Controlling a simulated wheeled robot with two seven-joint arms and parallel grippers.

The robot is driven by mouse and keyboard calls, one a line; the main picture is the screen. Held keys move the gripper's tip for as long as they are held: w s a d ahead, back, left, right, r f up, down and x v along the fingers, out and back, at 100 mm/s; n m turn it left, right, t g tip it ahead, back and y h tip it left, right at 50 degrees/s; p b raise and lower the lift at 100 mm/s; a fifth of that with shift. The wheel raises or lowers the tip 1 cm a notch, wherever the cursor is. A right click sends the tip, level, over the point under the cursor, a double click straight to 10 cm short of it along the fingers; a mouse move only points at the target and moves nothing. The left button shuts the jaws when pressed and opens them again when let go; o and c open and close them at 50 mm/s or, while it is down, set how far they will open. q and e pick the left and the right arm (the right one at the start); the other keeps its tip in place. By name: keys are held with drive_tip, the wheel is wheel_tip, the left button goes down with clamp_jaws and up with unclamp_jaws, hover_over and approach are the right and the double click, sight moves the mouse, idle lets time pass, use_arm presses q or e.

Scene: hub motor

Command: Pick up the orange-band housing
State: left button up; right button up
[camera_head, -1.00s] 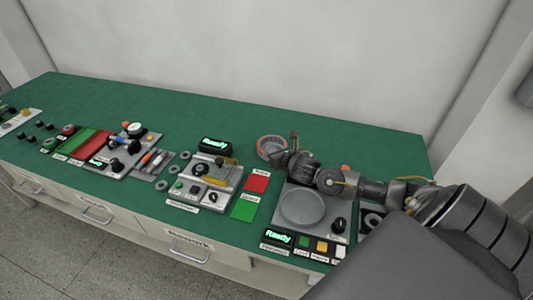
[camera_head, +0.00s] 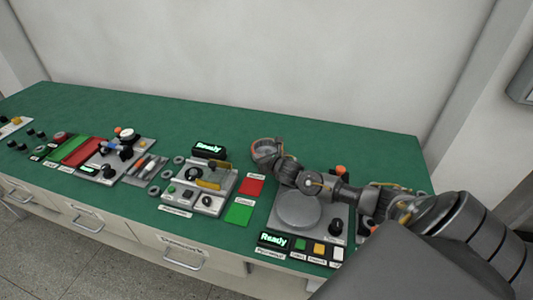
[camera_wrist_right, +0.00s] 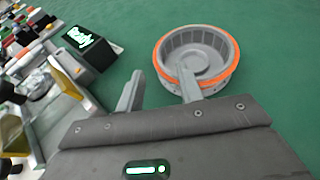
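The orange-band housing (camera_wrist_right: 226,68) is a grey round cup with an orange ring, standing open side up on the green table in the right wrist view. It also shows in the head view (camera_head: 264,147), partly covered by my right gripper (camera_head: 277,152). In the right wrist view my right gripper (camera_wrist_right: 158,84) is open with nothing between its fingers. Its right finger overlaps the housing's near rim; I cannot tell whether it touches or reaches inside. The left finger is apart from the housing, to its left. My left gripper is not in view.
A black "Ready" display (camera_head: 209,151) and a grey fixture (camera_head: 190,199) stand left of the housing. Red (camera_head: 251,186) and green (camera_head: 239,213) pads lie nearer. A grey station with a round plate (camera_head: 297,212) lies below my right arm. The table behind the housing is clear.

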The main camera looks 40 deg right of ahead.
sight(255, 152)
drive_tip(key=shift+w, duration=0.35)
drive_tip(key=shift+p+x, duration=0.65)
drive_tip(key=shift+x, duration=1.6)
drive_tip(key=shift+s, duration=0.1)
drive_tip(key=shift+c, duration=0.4)
drive_tip(key=shift+a, duration=0.1)
clamp_jaws()
